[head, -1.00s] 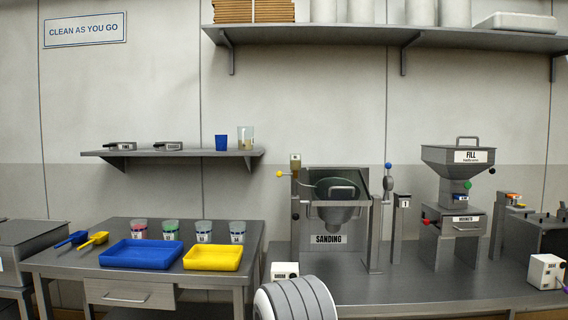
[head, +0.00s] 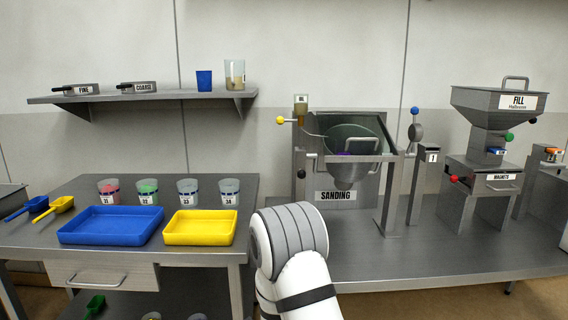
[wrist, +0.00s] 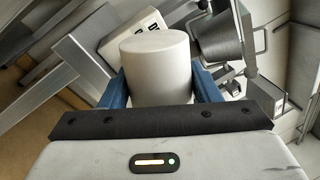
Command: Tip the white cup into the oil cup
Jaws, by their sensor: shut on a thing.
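In the wrist view my gripper (wrist: 160,88) is shut on a plain white cup (wrist: 157,62), with a blue finger on each side of it. The cup's mouth and contents cannot be seen. The oil cup (head: 301,105), small and amber with a pale label, sits at the top of the post left of the sanding drum (head: 344,165) in the head view. In that view only my arm shows, in front of the bench; my gripper and the white cup are hidden. I cannot tell how far the white cup is from the oil cup.
A yellow-knobbed lever (head: 281,120) sticks out left beside the oil cup. The fill hopper (head: 497,105) stands to the right. A yellow tray (head: 200,228), a blue tray (head: 112,225) and several labelled cups are on the left table. The bench front between drum and hopper is clear.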

